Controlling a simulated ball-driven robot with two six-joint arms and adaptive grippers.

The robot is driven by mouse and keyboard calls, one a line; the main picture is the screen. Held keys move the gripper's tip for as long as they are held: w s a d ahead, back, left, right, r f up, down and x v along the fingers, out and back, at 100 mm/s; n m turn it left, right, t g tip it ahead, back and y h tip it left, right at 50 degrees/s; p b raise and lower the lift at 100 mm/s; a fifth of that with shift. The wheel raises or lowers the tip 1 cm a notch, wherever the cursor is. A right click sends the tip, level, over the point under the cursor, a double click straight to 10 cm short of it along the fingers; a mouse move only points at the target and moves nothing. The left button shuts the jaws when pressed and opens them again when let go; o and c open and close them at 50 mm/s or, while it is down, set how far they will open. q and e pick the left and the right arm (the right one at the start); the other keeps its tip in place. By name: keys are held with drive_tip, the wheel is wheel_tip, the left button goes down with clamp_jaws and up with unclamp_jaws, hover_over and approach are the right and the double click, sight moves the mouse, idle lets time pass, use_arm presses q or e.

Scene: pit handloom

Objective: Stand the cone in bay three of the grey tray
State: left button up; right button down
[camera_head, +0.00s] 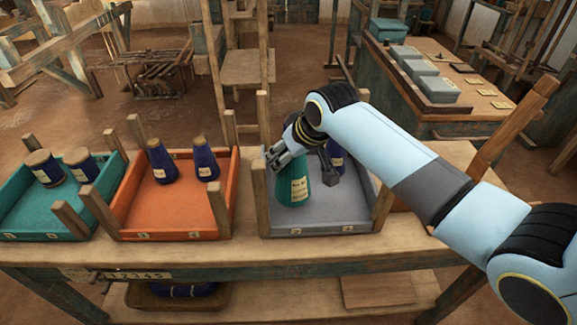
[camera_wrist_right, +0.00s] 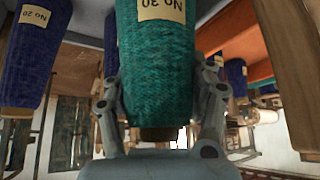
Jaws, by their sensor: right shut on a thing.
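The green cone (camera_head: 294,188), with a cream label, is upright at the front left of the grey tray (camera_head: 364,216). I cannot tell whether its base touches the tray floor. My right gripper (camera_head: 301,160) is shut on its upper part from above. In the right wrist view the green cone (camera_wrist_right: 155,75) reads "No 30" and sits between the two fingers (camera_wrist_right: 160,105). A dark blue cone (camera_head: 336,158) stands behind in the grey tray, partly hidden by my gripper. My left gripper is out of view.
An orange tray (camera_head: 168,221) with two blue cones stands to the left, and a teal tray (camera_head: 28,218) with two more beyond it. Wooden posts (camera_head: 262,188) rise at tray corners. A side table (camera_head: 470,70) with grey boxes is behind right.

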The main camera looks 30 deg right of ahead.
wheel_tip(320, 180, down, 3)
drive_tip(key=shift+r, duration=0.1)
drive_tip(key=shift+f, duration=0.35)
drive_tip(key=shift+c, duration=2)
unclamp_jaws()
drive_tip(key=shift+f, duration=0.1)
use_arm(q)
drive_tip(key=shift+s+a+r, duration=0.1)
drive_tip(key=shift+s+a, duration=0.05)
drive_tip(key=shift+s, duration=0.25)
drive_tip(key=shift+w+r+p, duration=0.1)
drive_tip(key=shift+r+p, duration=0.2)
drive_tip(key=shift+p, duration=0.1)
use_arm(e)
drive_tip(key=v, duration=1.2)
